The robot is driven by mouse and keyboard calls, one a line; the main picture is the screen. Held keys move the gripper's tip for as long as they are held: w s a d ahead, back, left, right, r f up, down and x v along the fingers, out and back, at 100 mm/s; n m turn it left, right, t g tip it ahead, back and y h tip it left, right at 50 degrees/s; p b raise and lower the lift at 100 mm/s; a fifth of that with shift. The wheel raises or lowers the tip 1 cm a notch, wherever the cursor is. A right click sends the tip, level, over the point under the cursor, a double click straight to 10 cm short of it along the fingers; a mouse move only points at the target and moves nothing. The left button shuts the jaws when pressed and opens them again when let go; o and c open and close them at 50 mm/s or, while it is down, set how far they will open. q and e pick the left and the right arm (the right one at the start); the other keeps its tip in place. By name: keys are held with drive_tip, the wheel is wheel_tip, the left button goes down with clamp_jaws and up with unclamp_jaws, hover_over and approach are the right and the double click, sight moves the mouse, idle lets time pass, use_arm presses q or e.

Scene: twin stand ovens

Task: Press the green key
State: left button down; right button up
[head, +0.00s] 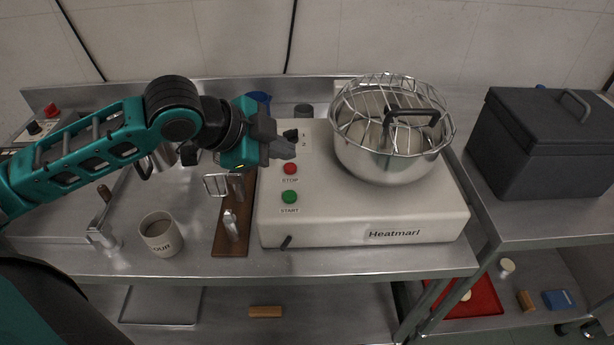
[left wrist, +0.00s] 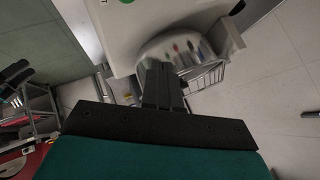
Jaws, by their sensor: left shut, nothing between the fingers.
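The green key (head: 289,197), marked START, is on the front left of the white Heatmarl machine's top (head: 350,215). The red STOP key (head: 290,169) is just behind it. My left gripper (head: 291,148) is shut and empty. In the head view its fingertips show just beyond the red key, apart from the green key in the picture; their height above the machine is hard to tell. In the left wrist view the closed fingers (left wrist: 160,65) point toward the steel bowl, and a green round part, likely the key (left wrist: 126,1), shows at the top edge. My right gripper is not in view.
A steel bowl with a wire guard (head: 385,150) stands on the machine. A black knob (head: 291,134) is behind the red key. A mug (head: 160,233) and a brown board with metal fittings (head: 228,238) are to the left. A dark box (head: 545,145) stands at right.

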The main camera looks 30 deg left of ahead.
use_arm(q)
drive_tip(key=shift+w+r, duration=0.25)
drive_tip(key=shift+r, duration=0.25)
drive_tip(key=shift+f, duration=0.1)
drive_tip(key=b, duration=0.4)
hover_over(286, 198)
wheel_tip(286, 198, down, 7)
drive_tip(key=shift+f, duration=0.1)
drive_tip(key=shift+f+b, duration=0.5)
drive_tip(key=shift+f, duration=0.25)
